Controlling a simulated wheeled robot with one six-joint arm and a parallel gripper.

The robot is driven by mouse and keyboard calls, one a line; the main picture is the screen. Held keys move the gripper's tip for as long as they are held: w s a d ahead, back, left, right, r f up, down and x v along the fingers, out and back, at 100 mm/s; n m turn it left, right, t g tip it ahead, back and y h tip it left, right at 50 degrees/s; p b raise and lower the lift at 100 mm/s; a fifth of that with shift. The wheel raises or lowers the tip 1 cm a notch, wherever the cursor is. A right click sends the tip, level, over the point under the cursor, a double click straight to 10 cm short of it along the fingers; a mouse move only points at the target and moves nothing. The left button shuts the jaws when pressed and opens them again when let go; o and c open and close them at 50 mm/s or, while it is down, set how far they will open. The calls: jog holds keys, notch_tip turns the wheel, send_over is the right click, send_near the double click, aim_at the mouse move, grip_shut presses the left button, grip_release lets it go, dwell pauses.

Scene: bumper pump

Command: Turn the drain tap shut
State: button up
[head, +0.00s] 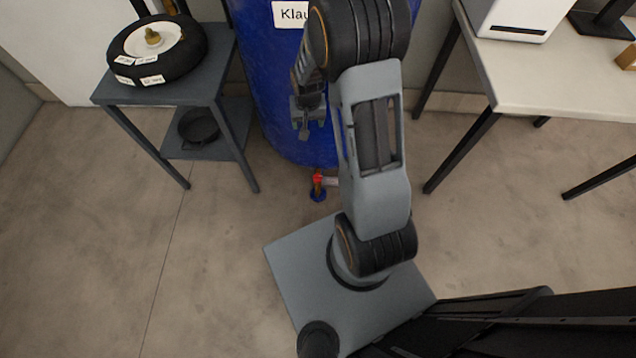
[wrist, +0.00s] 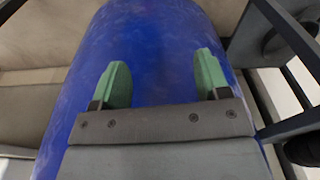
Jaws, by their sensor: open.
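The drain tap (head: 318,184) is small, with a red part on top and a blue part below. It sits low on the front of the blue barrel (head: 262,75) in the head view. My gripper (head: 308,132) hangs in front of the barrel, above the tap and apart from it. In the wrist view the two green fingertips of my gripper (wrist: 162,80) are spread wide with nothing between them. The blue barrel (wrist: 160,30) fills the space behind them. The tap does not show in the wrist view.
A grey side table (head: 170,95) with a black-rimmed wheel (head: 190,50) on top and a black pan (head: 198,127) on its lower shelf stands left of the barrel. A white-topped table (head: 550,75) stands at the right. The floor around the tap looks clear.

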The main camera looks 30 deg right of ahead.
jog(key=m+g+b, duration=0.1)
jog(key=m+b, duration=0.1)
jog(key=b, duration=0.3)
send_over(318, 176)
notch_tip(318, 176, down, 22)
notch_tip(318, 176, down, 14)
jog(key=b, duration=0.3)
jog(key=shift+f, duration=0.15)
jog(key=shift+a, duration=0.1)
